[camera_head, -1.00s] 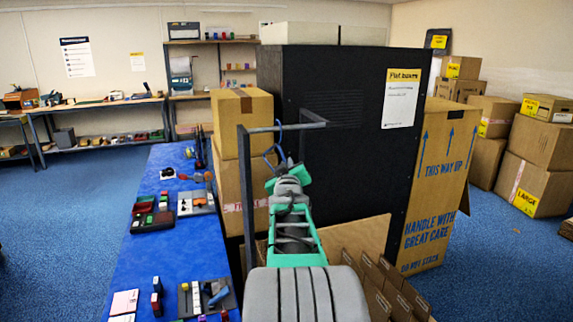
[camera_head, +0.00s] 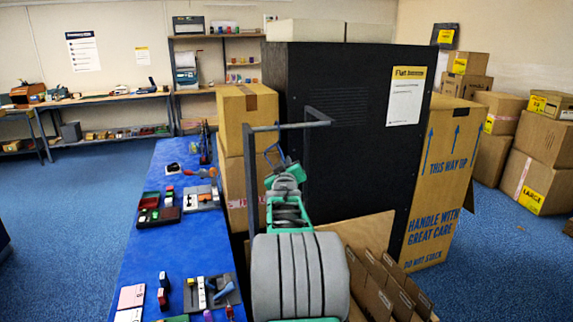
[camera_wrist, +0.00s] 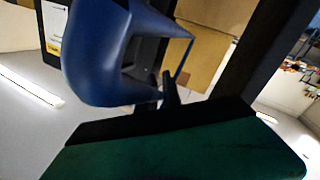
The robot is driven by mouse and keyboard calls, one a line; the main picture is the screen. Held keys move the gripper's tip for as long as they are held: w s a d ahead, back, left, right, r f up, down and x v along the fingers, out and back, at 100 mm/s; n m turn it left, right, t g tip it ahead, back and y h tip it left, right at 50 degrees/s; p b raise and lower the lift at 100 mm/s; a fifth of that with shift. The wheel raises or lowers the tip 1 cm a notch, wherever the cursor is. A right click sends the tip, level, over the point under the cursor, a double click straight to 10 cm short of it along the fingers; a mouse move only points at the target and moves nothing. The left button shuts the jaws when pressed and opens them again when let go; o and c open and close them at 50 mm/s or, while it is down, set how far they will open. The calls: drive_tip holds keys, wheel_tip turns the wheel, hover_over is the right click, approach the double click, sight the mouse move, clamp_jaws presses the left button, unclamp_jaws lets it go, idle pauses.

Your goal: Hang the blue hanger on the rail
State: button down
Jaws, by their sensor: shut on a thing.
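The blue hanger (camera_head: 272,154) is small in the head view, at the end of my arm and just below the dark grey rail (camera_head: 290,126). My gripper (camera_head: 281,170) is shut on it, below the rail's bar. In the wrist view the hanger (camera_wrist: 105,60) is large and close, with a thin blue part reaching right beyond the dark fingertips (camera_wrist: 167,92). I cannot tell whether its hook touches the rail; the hook is too small to make out in the head view.
A tall black cabinet (camera_head: 340,110) stands just behind and right of the rail. Stacked cartons (camera_head: 247,106) are behind its left post. A blue table (camera_head: 150,245) with small items runs along the left. Flat cardboard (camera_head: 375,275) stands upright at lower right.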

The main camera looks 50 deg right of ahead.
drive_tip(key=c, duration=1.4)
unclamp_jaws()
drive_tip(key=shift+c, duration=0.2)
